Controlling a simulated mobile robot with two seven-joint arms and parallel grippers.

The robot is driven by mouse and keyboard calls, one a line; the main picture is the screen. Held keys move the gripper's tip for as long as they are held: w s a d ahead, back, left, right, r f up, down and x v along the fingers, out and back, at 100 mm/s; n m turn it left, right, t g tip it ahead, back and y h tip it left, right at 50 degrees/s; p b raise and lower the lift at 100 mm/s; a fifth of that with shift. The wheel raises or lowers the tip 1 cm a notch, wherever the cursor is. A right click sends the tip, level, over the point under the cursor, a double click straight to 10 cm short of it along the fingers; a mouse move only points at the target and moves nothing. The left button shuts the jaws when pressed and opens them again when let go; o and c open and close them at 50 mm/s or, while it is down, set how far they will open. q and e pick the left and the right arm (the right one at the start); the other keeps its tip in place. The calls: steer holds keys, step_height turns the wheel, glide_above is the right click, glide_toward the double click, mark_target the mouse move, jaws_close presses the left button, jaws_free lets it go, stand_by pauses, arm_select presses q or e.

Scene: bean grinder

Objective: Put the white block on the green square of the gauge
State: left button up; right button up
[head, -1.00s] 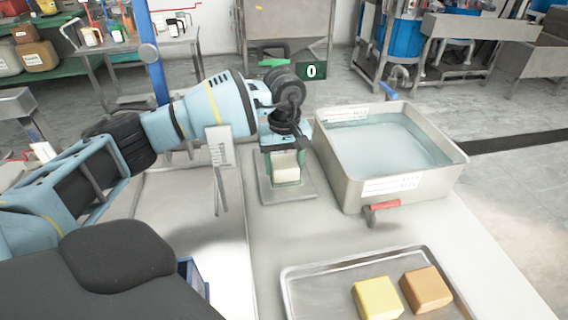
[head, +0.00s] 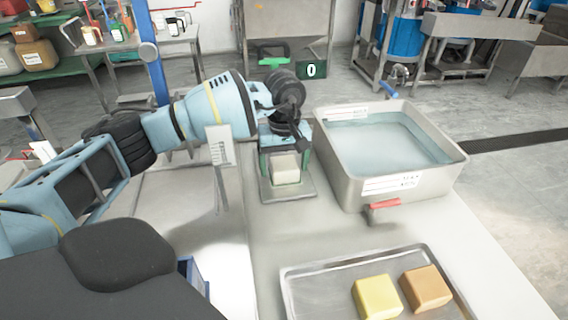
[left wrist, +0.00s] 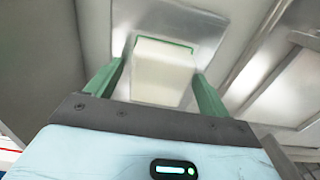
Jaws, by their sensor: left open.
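The white block (head: 286,168) stands on the gauge's metal plate (head: 302,192), and a thin green edge of the square shows along its border. In the left wrist view the block (left wrist: 163,68) sits between the green fingers, with the green outline (left wrist: 165,43) just past its far edge. My left gripper (head: 285,158) is over the block, its fingers apart on either side of it. The block looks upright and resting on the plate; most of the green square is hidden under it. My right gripper is not in view.
A metal basin (head: 338,178) of cloudy liquid stands close to the right of the gauge. A tray (head: 325,272) with a yellow block (head: 377,297) and an orange-brown block (head: 426,289) lies at the front. A display (head: 311,71) reading 0 is behind. Bare worktop lies between gauge and tray.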

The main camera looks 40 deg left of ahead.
mark_target(284, 163)
arm_select(q)
step_height(284, 163, up, 12)
stand_by(0.4)
stand_by(0.3)
